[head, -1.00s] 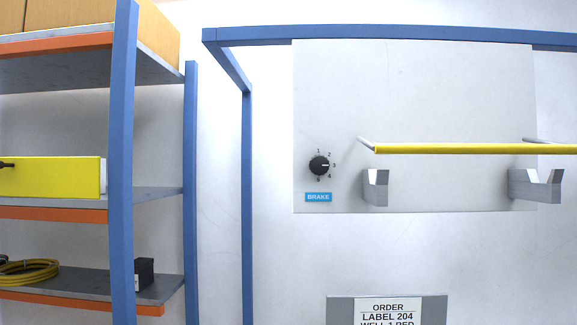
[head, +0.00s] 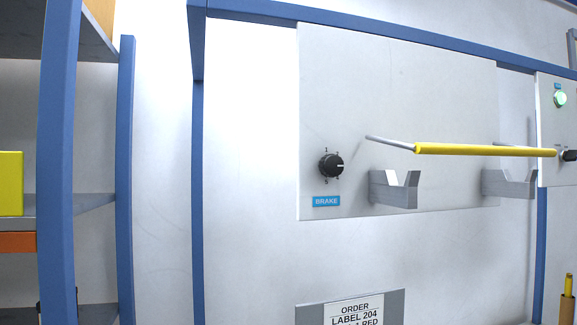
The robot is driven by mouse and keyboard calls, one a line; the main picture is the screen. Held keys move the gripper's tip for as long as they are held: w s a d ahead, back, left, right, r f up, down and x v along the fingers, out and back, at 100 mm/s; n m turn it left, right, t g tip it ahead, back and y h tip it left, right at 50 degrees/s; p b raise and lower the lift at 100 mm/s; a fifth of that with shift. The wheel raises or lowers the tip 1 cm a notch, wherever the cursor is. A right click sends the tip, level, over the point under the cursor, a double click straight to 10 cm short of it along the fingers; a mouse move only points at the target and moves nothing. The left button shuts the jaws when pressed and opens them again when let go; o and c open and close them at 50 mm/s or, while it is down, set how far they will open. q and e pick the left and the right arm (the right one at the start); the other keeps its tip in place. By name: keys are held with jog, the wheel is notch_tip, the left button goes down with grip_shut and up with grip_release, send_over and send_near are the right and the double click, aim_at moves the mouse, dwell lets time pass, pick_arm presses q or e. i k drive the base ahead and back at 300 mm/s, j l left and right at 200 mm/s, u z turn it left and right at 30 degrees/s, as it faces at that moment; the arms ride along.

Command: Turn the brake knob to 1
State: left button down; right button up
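The brake knob (head: 331,165) is a round black knob on the left part of a light grey panel (head: 430,95) in the head view. Small numbers ring it, with the 1 at its upper left. Its white pointer mark points to the right, towards where the 3 stood in the earlier frame. A blue BRAKE label (head: 326,201) sits below the knob. Neither of my grippers shows in the head view.
A yellow bar (head: 485,149) sticks out right of the knob, above two grey brackets (head: 393,189) (head: 510,183). Blue posts and a shelf (head: 70,206) stand at left. A second panel with a green light (head: 560,99) is at right. An order sign (head: 352,310) is below.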

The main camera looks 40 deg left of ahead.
aim_at(331, 165)
jog(key=k+j, duration=0.15)
jog(key=j, duration=0.2)
jog(key=k+j, duration=0.15)
jog(key=j, duration=0.25)
jog(key=k+j, duration=0.2)
jog(key=j, duration=0.15)
jog(key=k+j, duration=0.15)
jog(key=j, duration=0.2)
jog(key=k+j, duration=0.15)
jog(key=j, duration=0.25)
